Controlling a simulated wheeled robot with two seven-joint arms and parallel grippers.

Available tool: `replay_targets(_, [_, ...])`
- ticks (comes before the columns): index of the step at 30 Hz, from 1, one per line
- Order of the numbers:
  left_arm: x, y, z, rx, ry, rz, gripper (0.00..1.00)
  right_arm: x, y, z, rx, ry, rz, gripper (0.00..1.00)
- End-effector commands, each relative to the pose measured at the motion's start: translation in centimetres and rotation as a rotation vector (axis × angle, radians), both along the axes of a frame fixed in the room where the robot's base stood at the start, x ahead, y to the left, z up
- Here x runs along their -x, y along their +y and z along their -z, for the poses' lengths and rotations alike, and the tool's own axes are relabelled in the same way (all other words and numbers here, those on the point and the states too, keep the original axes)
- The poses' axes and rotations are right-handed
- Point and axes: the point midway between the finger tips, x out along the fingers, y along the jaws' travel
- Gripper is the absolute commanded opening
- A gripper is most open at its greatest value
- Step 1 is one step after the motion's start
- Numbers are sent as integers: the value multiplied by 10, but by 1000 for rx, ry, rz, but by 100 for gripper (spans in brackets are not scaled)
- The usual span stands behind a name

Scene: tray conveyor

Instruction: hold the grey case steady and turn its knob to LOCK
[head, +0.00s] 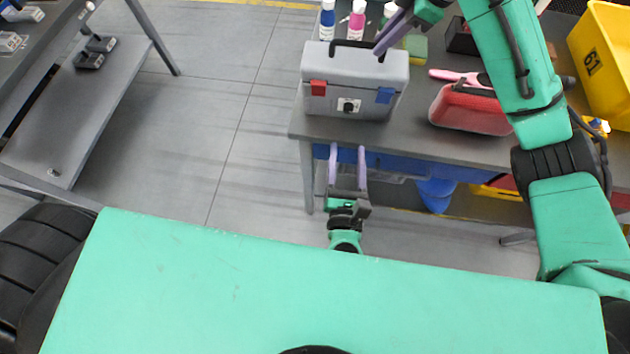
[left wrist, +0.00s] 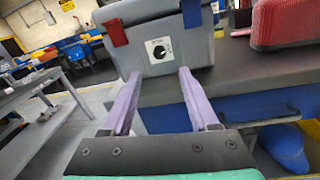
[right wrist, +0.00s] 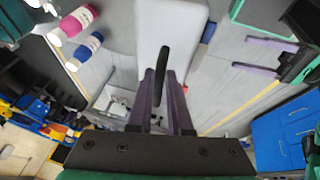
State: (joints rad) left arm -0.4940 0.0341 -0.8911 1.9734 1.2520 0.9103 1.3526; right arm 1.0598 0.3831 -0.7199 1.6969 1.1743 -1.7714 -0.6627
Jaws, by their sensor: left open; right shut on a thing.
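The grey case (head: 355,75) stands upright near the left end of the grey table, with a red latch (head: 318,87) and a blue latch (head: 385,95) on its front. Its black knob (head: 348,106) sits on a white plate between the latches; it also shows in the left wrist view (left wrist: 159,50), where its lettering is too small to read. My right gripper (head: 381,50) is shut on the case's black handle (right wrist: 162,72) from above. My left gripper (head: 347,150) is open and empty, in front of the table edge and below the knob, its fingers pointing toward the case.
Blue, pink and green-capped bottles (head: 357,22) stand behind the case. A yellow bin (head: 605,60) is at the far right. Blue drawers (head: 400,165) are under the tabletop.

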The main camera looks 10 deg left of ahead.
Motion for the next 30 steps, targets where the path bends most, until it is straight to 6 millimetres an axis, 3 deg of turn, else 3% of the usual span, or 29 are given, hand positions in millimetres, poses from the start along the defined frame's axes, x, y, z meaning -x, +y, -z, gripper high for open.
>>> replay_targets(2, [21,-2,1,0,3,2,60,0,0,0,0,-1,-1,0])
replay_targets(12, [4,-1,83,-725,-21,227,60,0,0,-1,0,-2,0,0])
replay_targets(19, [5,8,137,-1082,-8,364,60,0,0,0,0,-1,-1,0])
replay_targets(30, [20,40,223,-1556,34,603,60,0,0,0,-1,-1,-1,0])
